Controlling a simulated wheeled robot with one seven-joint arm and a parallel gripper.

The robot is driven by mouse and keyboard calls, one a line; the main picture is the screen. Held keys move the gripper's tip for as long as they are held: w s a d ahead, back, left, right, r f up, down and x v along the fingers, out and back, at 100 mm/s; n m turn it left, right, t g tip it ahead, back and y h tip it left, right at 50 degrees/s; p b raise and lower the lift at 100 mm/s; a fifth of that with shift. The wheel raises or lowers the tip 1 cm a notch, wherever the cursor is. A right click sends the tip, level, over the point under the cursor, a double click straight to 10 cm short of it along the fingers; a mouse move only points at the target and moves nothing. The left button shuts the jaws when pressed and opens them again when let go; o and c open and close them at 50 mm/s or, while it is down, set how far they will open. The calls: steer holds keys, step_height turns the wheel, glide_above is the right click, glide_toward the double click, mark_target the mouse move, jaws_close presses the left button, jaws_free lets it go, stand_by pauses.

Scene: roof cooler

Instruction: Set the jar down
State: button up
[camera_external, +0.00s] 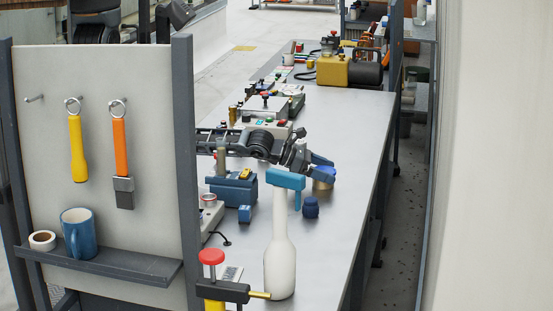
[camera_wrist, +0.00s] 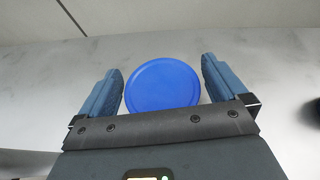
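The jar (camera_external: 323,184) has an amber body in the external view. In the wrist view its round blue lid (camera_wrist: 163,86) faces the camera and hides the body. My gripper (camera_external: 323,167) has blue fingers and is at the jar, over the right part of the grey bench.
A white bottle (camera_external: 280,268) with a blue spray head stands in front. A small dark blue object (camera_external: 311,207) is close to the jar. A blue box (camera_external: 233,190) sits to the left. The grey bench (camera_external: 350,150) is clear toward its right edge.

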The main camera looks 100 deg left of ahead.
steer(key=shift+r, duration=0.1)
steer(key=shift+s+r, duration=0.2)
steer(key=shift+s, duration=0.2)
steer(key=v, duration=1.1)
steer(key=shift+d+b, duration=0.15)
steer(key=shift+b, duration=0.15)
